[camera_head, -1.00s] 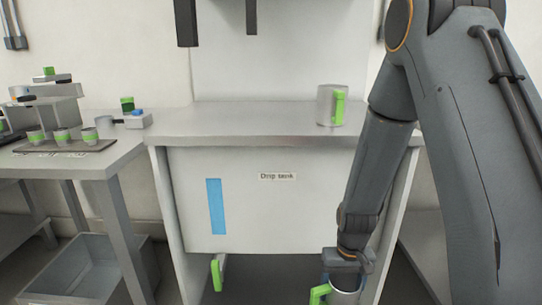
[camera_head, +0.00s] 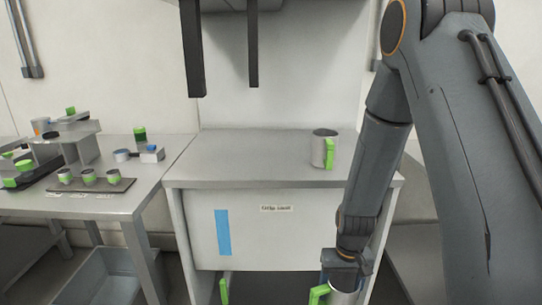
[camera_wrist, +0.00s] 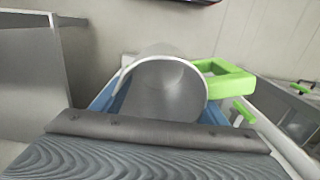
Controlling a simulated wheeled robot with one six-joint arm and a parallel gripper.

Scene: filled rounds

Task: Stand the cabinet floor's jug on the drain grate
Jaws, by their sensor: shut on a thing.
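A grey metal jug (camera_head: 346,293) with a green handle is at the bottom edge of the head view, cut off by the frame. My gripper (camera_head: 343,270) is shut on it. In the wrist view the held jug (camera_wrist: 168,85) shows its open rim and hollow inside, between my blue fingers, with its green handle to the right. A second grey jug (camera_head: 319,150) with a green handle stands upright on the cabinet top (camera_head: 255,160). I cannot make out a separate drain grate.
The cabinet's front panel (camera_head: 260,240) carries a blue strip and a label. Dark bars (camera_head: 192,50) hang above the cabinet top. A side table (camera_head: 120,205) at left holds several green-marked cups. A grey bin (camera_head: 105,270) stands below it. The cabinet top's left and middle are clear.

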